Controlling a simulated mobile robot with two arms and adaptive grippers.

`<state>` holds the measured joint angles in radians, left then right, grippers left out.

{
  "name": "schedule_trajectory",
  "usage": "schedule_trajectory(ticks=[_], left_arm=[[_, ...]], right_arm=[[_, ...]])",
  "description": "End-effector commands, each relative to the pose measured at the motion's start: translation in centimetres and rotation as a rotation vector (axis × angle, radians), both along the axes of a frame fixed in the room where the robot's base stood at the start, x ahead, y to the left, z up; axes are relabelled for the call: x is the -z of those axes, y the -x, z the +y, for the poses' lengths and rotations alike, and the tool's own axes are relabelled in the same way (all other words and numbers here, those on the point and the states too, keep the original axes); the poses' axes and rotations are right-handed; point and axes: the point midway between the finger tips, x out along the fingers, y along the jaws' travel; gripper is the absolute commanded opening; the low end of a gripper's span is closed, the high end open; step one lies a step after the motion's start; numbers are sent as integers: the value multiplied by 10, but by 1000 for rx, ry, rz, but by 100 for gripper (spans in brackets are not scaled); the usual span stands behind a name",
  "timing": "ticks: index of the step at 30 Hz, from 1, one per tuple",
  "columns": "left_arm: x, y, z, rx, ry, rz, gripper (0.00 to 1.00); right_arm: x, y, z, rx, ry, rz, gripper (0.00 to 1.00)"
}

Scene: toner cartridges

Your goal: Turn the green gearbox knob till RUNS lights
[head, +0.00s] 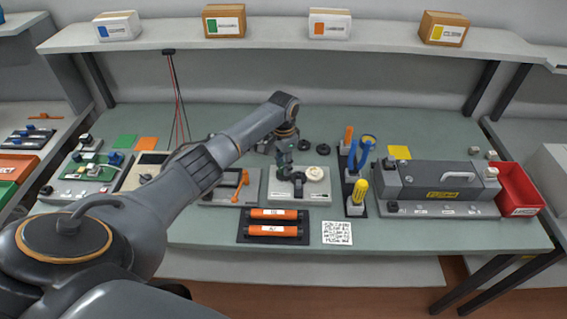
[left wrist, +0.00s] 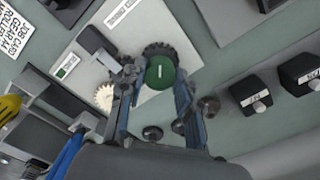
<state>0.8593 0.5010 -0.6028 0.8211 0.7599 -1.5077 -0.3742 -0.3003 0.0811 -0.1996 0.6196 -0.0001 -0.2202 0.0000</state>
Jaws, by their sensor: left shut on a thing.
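The gearbox panel (head: 303,199) is a pale plate on the bench with a cream gear (head: 317,174). My left gripper (head: 285,170) reaches down over its left part and hides the knob in the head view. In the left wrist view, the round green knob (left wrist: 160,73) with a white mark sits between the fingertips of my left gripper (left wrist: 156,82), which is shut on it. A dark toothed gear (left wrist: 160,49) shows behind the knob. The cream gear also shows in the left wrist view (left wrist: 104,97). I cannot make out a RUNS light. My right gripper is not in view.
Orange toner cartridges (head: 273,231) lie in front of the panel. To the right stand blue and yellow-handled tools (head: 361,160), a grey machine (head: 440,182) and a red bin (head: 515,190). Left is a grey unit with an orange handle (head: 243,186). Boxes line the shelf above.

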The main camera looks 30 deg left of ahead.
Motion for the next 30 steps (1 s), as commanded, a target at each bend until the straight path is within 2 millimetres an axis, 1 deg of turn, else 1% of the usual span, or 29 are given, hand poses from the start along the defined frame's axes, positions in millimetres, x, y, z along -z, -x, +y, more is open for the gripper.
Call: schedule_trajectory(ticks=[3,9,26,27,30], left_arm=[[1,0,0,62,1,0,2],[1,0,0,130,1,0,2],[1,0,-1,158,1,0,2],[1,0,-1,158,1,0,39],[1,0,-1,158,1,0,56]], right_arm=[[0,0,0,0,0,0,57],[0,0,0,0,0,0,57],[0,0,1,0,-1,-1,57],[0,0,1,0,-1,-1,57],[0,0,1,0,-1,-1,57]])
